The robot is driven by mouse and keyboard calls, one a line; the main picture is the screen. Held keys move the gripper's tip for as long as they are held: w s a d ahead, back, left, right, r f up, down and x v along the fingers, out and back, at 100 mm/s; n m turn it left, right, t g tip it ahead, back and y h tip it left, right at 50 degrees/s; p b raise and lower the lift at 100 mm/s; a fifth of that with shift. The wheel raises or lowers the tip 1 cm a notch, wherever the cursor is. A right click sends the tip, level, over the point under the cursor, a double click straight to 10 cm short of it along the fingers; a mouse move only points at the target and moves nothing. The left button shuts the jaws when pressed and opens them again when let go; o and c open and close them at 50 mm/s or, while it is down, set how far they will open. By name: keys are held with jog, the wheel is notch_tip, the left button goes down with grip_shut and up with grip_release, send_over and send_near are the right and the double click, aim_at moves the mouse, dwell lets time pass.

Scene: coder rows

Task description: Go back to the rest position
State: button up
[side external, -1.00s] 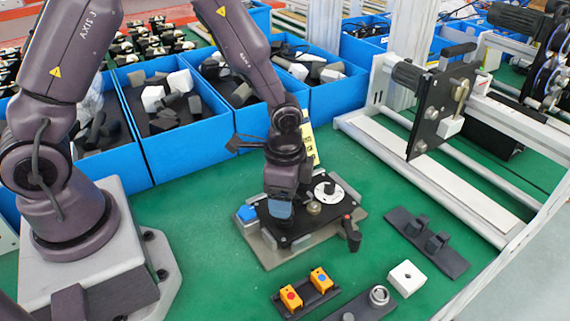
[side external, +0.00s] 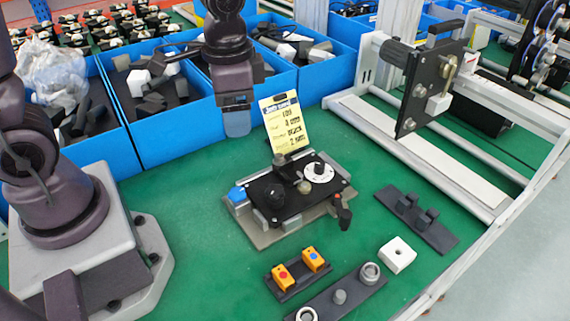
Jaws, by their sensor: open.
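My gripper (side external: 237,122) is raised in front of the blue bins, up and left of the black fixture. It is apart from everything on the green table, and nothing shows between its fingers. The black fixture (side external: 290,197) sits on a grey plate, with a round black knob, a white dial (side external: 319,172) and a dark lever (side external: 343,212) at its right end. A yellow card (side external: 284,122) with writing stands upright behind the fixture.
Blue bins (side external: 183,135) with grey and white parts line the back. An aluminium frame with a black plate (side external: 424,88) stands right. Orange blocks (side external: 283,277), a white block (side external: 397,255) and dark strips (side external: 418,220) lie in front. The green table left of the fixture is clear.

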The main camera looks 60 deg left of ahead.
jog(key=s+a+r+n+t, duration=0.2)
jog(key=s+r+n+t, duration=0.2)
jog(key=s+r, duration=0.5)
jog(key=shift+a+r+t+h, duration=0.3)
jog(key=shift+r+t, duration=0.4)
jog(key=shift+r, duration=0.25)
